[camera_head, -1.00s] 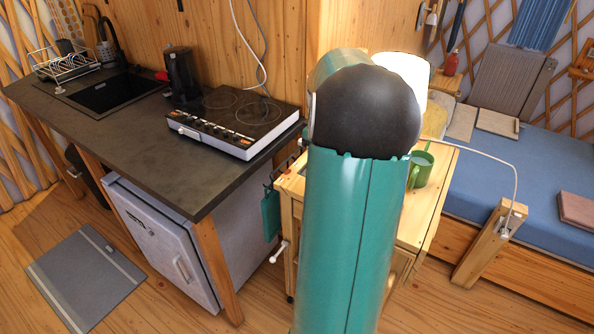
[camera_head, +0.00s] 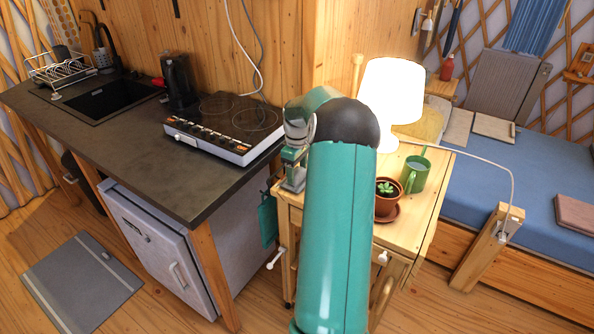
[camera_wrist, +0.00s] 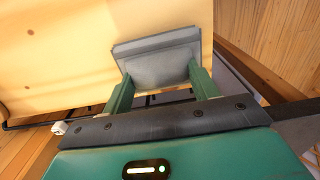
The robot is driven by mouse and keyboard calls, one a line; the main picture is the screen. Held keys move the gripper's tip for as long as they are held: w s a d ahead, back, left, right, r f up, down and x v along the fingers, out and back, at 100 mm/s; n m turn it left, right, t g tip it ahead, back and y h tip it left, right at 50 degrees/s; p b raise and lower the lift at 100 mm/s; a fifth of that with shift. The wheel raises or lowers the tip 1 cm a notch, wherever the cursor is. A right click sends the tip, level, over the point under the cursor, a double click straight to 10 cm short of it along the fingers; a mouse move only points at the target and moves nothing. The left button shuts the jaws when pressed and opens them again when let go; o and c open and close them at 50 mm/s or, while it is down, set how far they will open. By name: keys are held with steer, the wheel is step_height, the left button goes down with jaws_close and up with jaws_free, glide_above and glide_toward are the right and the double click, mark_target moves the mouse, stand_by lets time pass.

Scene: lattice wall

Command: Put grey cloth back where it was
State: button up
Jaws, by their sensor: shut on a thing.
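The grey cloth (camera_wrist: 160,58) looks like a flat, folded pad between the two green fingers of my gripper (camera_wrist: 160,78) in the wrist view. My gripper is shut on it. In the head view, my gripper (camera_head: 294,158) points down at the left edge of the wooden cart (camera_head: 412,231), with the cloth (camera_head: 293,182) below it. Whether the cloth touches the cart top I cannot tell. My arm hides part of the cart.
A lit white lamp (camera_head: 391,90), a potted plant (camera_head: 386,203) and a green mug (camera_head: 414,175) stand on the cart. A teal item (camera_head: 267,221) hangs at its left side. The counter with a hob (camera_head: 226,124) is left; a blue bed (camera_head: 520,180) is right.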

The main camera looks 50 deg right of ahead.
steer(key=shift+f, duration=0.25)
steer(key=o, duration=0.9)
